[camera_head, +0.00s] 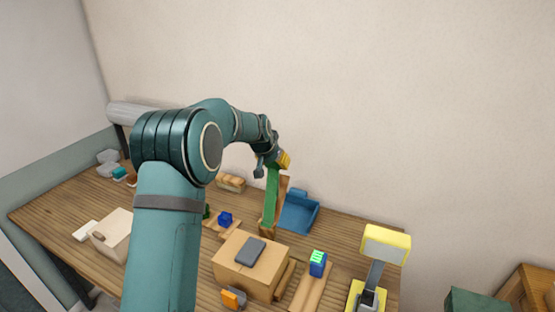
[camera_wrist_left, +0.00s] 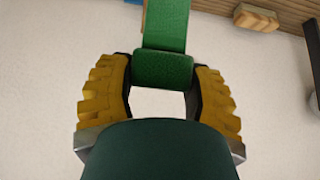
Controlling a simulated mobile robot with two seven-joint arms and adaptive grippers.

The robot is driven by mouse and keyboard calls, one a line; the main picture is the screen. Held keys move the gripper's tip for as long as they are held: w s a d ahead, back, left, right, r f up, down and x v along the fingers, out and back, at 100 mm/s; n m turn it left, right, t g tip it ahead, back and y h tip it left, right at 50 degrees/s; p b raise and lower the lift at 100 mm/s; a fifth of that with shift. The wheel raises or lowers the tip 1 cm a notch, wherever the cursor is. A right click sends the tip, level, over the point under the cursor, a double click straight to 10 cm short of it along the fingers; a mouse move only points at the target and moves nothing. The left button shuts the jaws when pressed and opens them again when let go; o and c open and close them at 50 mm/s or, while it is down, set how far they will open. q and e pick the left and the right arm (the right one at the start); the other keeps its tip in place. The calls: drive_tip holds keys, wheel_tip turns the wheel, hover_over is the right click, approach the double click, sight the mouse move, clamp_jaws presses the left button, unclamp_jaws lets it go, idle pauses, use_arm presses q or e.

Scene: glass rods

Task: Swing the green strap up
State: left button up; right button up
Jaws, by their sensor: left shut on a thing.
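The green strap (camera_head: 271,190) stands nearly upright in the head view, alongside a wooden post (camera_head: 282,200) on the table. My left gripper (camera_head: 283,160) is at the strap's upper end. In the left wrist view, the strap (camera_wrist_left: 166,24) runs up the picture from a thicker green end piece (camera_wrist_left: 163,68). That end sits between the yellow finger pads of my left gripper (camera_wrist_left: 160,72), which is shut on it. My right gripper is in neither view.
A blue open holder (camera_head: 300,212) stands just right of the post. A cardboard-coloured box (camera_head: 236,265) with a grey slab (camera_head: 250,251) is in front. A yellow lamp-like stand (camera_head: 386,244) is at the right. A blue block (camera_head: 225,218) sits left of the post.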

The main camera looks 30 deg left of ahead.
use_arm(q)
drive_tip(key=shift+f, duration=0.4)
drive_tip(key=o, duration=1.3)
drive_tip(key=shift+w+r, duration=0.1)
drive_tip(key=shift+r, duration=0.05)
drive_tip(key=shift+s+r, duration=0.3)
drive_tip(key=shift+r, duration=0.3)
drive_tip(key=v, duration=1)
drive_tip(key=shift+s+r, duration=0.25)
drive_tip(key=shift+r, duration=0.05)
